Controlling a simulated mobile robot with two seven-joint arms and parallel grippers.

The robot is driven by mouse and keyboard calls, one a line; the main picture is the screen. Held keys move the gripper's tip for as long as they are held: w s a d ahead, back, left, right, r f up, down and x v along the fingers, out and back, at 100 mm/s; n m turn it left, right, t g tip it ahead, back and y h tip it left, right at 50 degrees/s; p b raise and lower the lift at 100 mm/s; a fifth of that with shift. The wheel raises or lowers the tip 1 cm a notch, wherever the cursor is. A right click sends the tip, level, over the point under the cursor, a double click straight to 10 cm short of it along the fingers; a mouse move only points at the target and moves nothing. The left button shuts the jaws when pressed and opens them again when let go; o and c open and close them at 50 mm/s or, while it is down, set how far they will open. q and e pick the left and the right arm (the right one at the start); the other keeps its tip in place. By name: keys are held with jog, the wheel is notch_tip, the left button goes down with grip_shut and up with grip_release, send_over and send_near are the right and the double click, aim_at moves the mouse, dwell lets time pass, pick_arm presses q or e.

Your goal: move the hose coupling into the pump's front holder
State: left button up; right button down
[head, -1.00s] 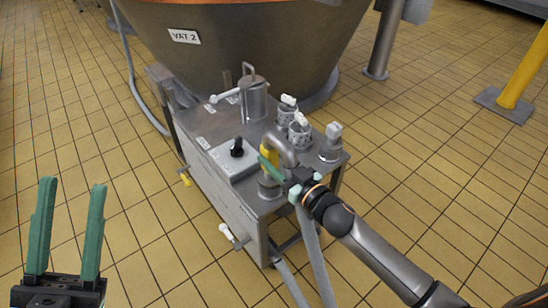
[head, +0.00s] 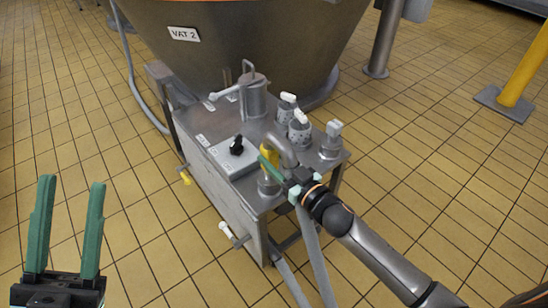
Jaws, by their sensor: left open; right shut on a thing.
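The hose coupling (head: 284,149), a grey bent pipe with a yellow part on its left side, is at the front right corner of the pump cart (head: 215,205). A grey hose (head: 313,255) hangs below it to the floor. My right gripper (head: 272,168), with green fingers, is shut on the coupling. The front holder (head: 268,186), a short grey cylinder, shows just below the fingers. The fingers partly hide it, so I cannot tell whether the coupling sits in it. My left gripper (head: 68,232) is open and empty at the lower left, well apart from the cart.
A yellow post (head: 525,70) is at right. Tiled floor around is clear.

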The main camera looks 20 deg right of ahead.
jog(key=shift+r, duration=0.1)
jog(key=shift+c, duration=1.9)
grip_release()
jog(key=shift+o, duration=0.3)
jog(key=shift+f, duration=0.25)
jog(key=shift+s, duration=0.25)
pick_arm(q)
notch_tip(320, 180, up, 3)
jog(key=p, duration=0.3)
pick_arm(e)
jog(key=v, duration=1.2)
jog(key=shift+r, duration=0.25)
pick_arm(q)
jog(key=shift+f, duration=0.1)
